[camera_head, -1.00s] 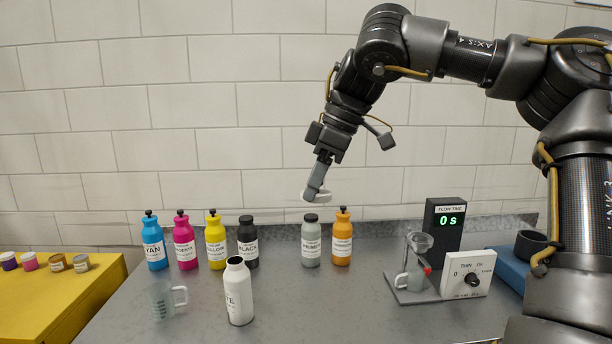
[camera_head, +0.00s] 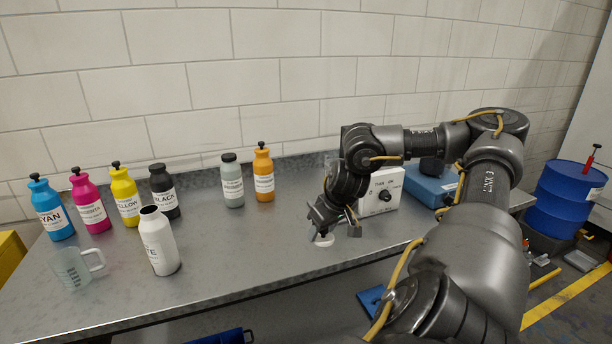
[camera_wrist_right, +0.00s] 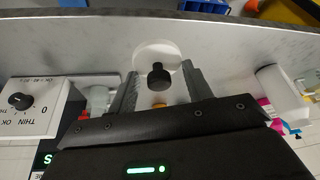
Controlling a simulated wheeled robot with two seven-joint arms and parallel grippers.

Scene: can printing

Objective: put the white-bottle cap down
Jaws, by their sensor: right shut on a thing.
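The white-bottle cap (camera_head: 324,242) is a pale round disc under my right gripper (camera_head: 322,232). In the right wrist view the cap (camera_wrist_right: 152,52) shows with a black knob (camera_wrist_right: 158,76) between the two fingers. My right gripper is shut on it, low over the front part of the table. Whether the cap touches the tabletop, I cannot tell. The white bottle (camera_head: 160,243) stands upright and uncapped to the left, well apart from the gripper; it also shows in the right wrist view (camera_wrist_right: 280,90). My left gripper is not in view.
Cyan (camera_head: 50,212), magenta (camera_head: 90,204), yellow (camera_head: 125,198), black (camera_head: 164,193), grey (camera_head: 232,184) and orange (camera_head: 264,176) bottles stand behind. A clear beaker (camera_head: 72,268) is front left. A white dial box (camera_head: 382,192) stands behind my right arm. The table (camera_head: 255,250) between bottle and gripper is clear.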

